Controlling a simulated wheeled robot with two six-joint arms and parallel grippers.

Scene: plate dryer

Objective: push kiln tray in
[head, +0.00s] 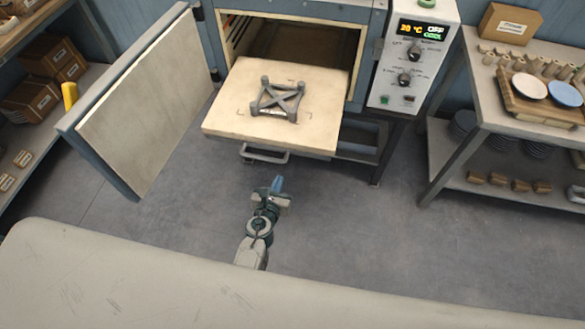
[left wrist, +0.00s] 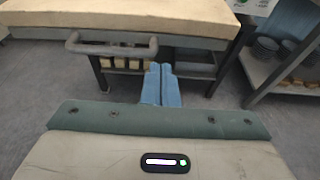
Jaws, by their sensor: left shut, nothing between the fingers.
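The kiln tray (head: 228,109) is a pale slab pulled out of the open kiln (head: 290,40). A grey metal handle (head: 264,156) hangs on its front edge. A grey X-shaped stand (head: 279,100) sits on the tray. My left gripper (head: 277,183) is in front of and below the tray, apart from it, with its blue fingers shut and empty. In the left wrist view the shut fingers (left wrist: 160,84) point toward the tray's underside, right of the handle (left wrist: 110,47); the tray's front edge (left wrist: 190,38) runs across the top. My right gripper is not in view.
The kiln door (head: 148,105) stands open at left. A control panel (head: 412,60) is on the kiln's right. A table (head: 500,125) at right holds a board with plates. A shelf with boxes (head: 40,100) is at left. The floor (head: 340,225) around my gripper is clear.

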